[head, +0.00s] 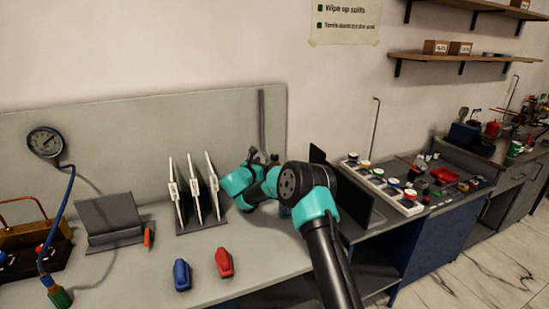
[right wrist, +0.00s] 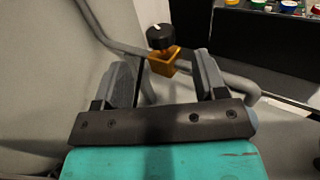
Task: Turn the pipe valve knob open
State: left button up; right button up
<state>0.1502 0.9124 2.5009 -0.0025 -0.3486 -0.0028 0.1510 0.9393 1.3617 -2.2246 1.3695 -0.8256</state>
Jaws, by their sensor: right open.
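The valve knob (right wrist: 160,36) is black with a white mark on top. It sits above a brass valve body (right wrist: 164,62) on a grey pipe (right wrist: 95,22) in the right wrist view. My right gripper (right wrist: 163,63) is open, with one finger on each side of the valve in the picture. The knob shows just beyond the fingertips, and I see no grip on it. In the head view my right gripper (head: 262,156) is by the back panel, and the knob cannot be made out there. My left gripper is out of view.
A rack with white plates (head: 195,195) stands left of my right arm. A blue block (head: 181,275) and a red block (head: 224,263) lie in front. A pressure gauge (head: 45,142) is at far left. A dark upright panel (head: 350,188) stands right of my arm.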

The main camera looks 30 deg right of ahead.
aim_at(272, 157)
jog(key=x, duration=0.8)
jog(key=shift+w+d, duration=0.1)
jog(key=shift+d, duration=0.05)
jog(key=c, duration=0.9)
